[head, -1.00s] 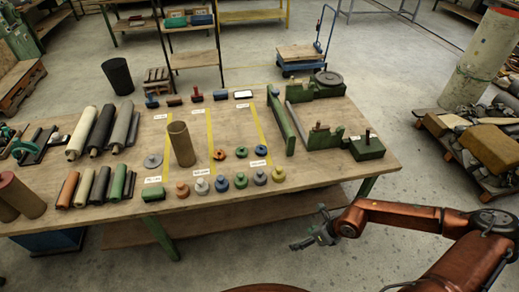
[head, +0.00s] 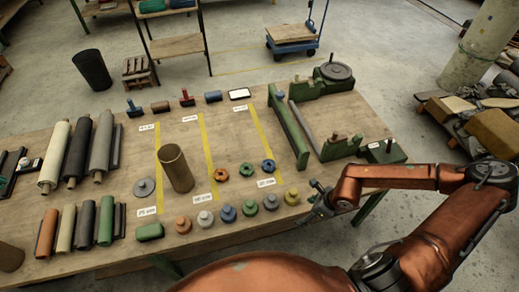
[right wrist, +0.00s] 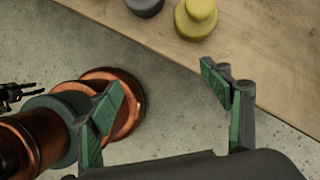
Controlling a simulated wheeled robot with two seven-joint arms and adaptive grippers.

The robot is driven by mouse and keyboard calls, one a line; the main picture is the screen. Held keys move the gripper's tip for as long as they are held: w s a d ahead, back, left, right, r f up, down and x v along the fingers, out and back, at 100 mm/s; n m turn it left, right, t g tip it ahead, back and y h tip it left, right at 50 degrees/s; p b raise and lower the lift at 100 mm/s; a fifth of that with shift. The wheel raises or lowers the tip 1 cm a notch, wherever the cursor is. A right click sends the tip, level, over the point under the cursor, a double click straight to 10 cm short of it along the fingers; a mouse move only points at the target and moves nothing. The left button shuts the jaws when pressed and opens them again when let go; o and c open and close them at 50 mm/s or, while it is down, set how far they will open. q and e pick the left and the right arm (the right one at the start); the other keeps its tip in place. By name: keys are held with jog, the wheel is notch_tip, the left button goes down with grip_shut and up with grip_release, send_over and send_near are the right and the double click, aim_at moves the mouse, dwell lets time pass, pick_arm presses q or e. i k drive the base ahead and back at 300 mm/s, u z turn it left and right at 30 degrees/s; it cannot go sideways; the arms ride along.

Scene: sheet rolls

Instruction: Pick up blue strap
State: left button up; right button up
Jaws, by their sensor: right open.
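My right gripper (head: 314,194) is at the table's front edge, to the right of the yellow knob (head: 291,196) and apart from the blue coil. In the right wrist view its green-padded fingers (right wrist: 160,92) are spread with nothing between them. The blue coil is not in that view.
A row of coloured knobs, including a blue one (head: 228,213), stands along the front edge. A brown tube (head: 176,168) stands upright left of the coils. Green metal fixtures (head: 288,125) stand at the right. Bare table (head: 235,140) lies behind the coils.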

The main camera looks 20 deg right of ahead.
aim_at(267, 162)
jog(key=i, duration=0.95)
